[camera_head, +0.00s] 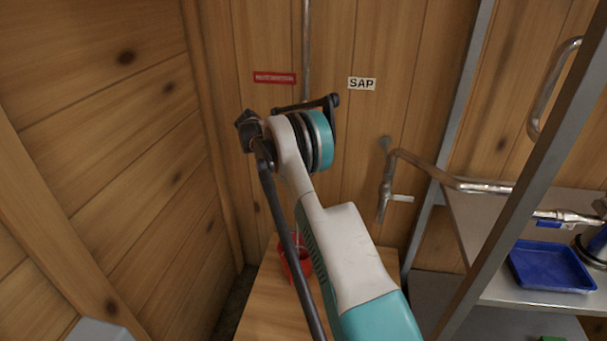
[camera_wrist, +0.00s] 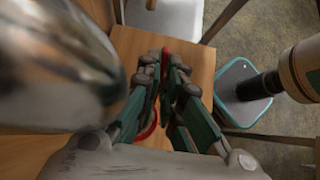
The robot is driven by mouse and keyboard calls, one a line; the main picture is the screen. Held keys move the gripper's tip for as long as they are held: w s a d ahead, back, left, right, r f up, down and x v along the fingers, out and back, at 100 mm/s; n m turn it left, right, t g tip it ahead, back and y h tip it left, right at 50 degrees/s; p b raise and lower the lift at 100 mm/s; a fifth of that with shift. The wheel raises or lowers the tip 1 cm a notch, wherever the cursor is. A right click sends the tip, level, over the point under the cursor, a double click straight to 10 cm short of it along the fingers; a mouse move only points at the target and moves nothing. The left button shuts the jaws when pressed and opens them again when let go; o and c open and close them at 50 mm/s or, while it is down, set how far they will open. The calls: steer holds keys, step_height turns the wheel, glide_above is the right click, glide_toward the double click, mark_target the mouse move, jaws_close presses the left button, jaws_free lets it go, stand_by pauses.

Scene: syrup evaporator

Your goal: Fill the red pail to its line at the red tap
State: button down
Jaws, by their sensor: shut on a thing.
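The red pail (camera_head: 305,262) stands on a wooden bench top (camera_head: 262,310) in the head view, largely hidden behind my arm. Its red curved edge (camera_wrist: 149,127) shows beside the fingers in the wrist view. My gripper (camera_wrist: 166,62) is shut in the wrist view on a narrow red piece (camera_wrist: 165,57), which looks like the red tap's handle. A blurred shiny metal body (camera_wrist: 60,65), perhaps the tap or its pipe, is very close to the wrist camera. The tap outlet and the pail's line and level are hidden.
A vertical pipe (camera_head: 306,50) runs down the wall between a red label (camera_head: 274,78) and the SAP sign (camera_head: 362,84). A second tap (camera_head: 386,190) is to the right. A metal rack (camera_head: 510,170) holds a blue tray (camera_head: 550,268). A wooden wall closes the left side.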

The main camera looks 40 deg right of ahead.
stand_by(0.3)
steer(key=c, duration=1.8)
jaws_free()
steer(key=shift+o, duration=0.2)
steer(key=v, duration=0.7)
steer(key=shift+w+r, duration=0.15)
steer(key=shift+w, duration=0.05)
steer(key=shift+a, duration=0.1)
